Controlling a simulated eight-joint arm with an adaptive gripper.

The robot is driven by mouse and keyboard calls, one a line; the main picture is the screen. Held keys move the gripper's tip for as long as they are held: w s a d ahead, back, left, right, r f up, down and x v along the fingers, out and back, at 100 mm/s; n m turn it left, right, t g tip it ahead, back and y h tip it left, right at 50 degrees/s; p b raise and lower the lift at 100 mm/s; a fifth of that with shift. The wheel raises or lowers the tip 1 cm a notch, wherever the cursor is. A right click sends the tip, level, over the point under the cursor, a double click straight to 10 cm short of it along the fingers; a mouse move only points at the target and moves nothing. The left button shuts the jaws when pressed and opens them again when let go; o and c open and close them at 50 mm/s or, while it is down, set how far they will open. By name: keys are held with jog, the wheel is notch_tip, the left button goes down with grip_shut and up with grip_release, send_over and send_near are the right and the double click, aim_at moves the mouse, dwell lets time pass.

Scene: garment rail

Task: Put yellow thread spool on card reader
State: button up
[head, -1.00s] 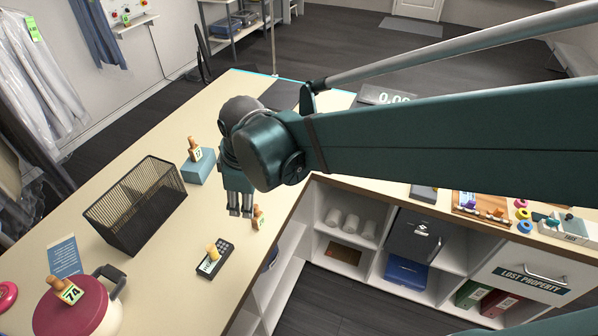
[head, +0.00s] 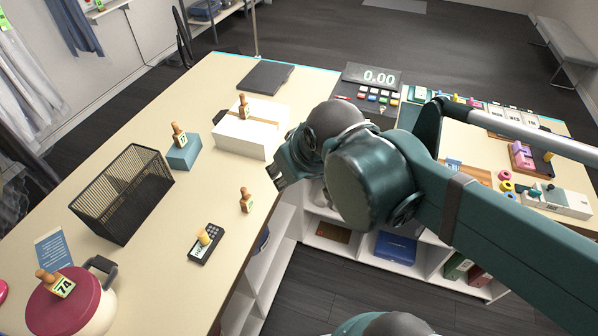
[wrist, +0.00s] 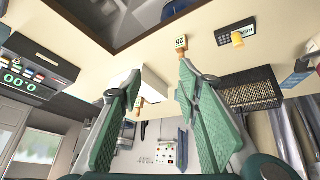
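The yellow thread spool (head: 204,237) stands on the dark card reader (head: 206,252), which lies on the cream counter near its inner edge.
A wooden stamp (head: 246,200) stands behind the reader. A black mesh basket (head: 122,195), blue box (head: 184,151), white box (head: 245,135) and maroon-lidded pot (head: 62,305) share the counter. A price display (head: 372,76) is at the back. The counter between basket and reader is clear.

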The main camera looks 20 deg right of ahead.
jog(key=shift+s+d+r+m+t, duration=0.15)
jog(key=shift+s+d+m+t, duration=0.25)
jog(key=shift+s+d+m, duration=0.5)
jog(key=shift+w, duration=0.15)
notch_tip(320, 180, down, 11)
jog(key=b, duration=1)
jog(key=shift+r+b, duration=0.2)
jog(key=shift+b, duration=0.1)
